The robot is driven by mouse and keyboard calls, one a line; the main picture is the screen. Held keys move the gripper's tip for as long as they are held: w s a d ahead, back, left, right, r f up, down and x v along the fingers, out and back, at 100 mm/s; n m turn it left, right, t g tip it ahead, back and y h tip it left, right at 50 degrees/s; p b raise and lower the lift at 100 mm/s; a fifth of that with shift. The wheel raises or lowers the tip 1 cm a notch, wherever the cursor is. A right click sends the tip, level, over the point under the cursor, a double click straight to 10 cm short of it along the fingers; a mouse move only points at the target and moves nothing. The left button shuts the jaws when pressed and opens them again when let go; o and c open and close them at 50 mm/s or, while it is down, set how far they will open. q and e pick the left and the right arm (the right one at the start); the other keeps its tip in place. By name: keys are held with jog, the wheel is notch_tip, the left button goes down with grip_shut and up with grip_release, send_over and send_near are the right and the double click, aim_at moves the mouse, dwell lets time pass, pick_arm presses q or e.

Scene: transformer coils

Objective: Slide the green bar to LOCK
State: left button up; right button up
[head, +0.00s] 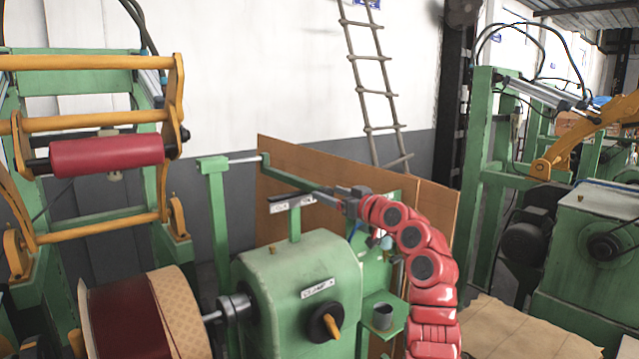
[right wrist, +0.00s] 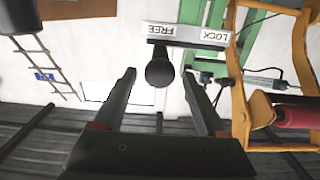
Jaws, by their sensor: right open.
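The green bar (head: 297,178) runs from near the thin rod at the green post toward the right in the head view. Its right end is hidden at my right gripper (head: 328,195). A white label plate (head: 292,204) stands just below the bar on a green upright. In the right wrist view the plate appears upside down, with LOCK (right wrist: 215,36) and FREE (right wrist: 160,29) readable. A dark round knob (right wrist: 160,73) shows between the open fingers of my right gripper. I cannot tell whether the fingers touch it. My left gripper is out of view.
A green machine housing (head: 300,285) stands below the bar, with a coil drum (head: 180,300) to its left. A brown panel (head: 435,215) is behind my right arm. A cup (head: 382,316) sits on a small green shelf. A frame with a red roller (head: 105,156) is left.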

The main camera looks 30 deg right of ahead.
aim_at(319, 186)
jog(key=shift+w+a+p, duration=0.2)
jog(key=shift+w+p, duration=0.4)
jog(key=shift+w, duration=1.95)
jog(key=shift+c, duration=0.3)
grip_shut()
jog(key=shift+f, duration=0.1)
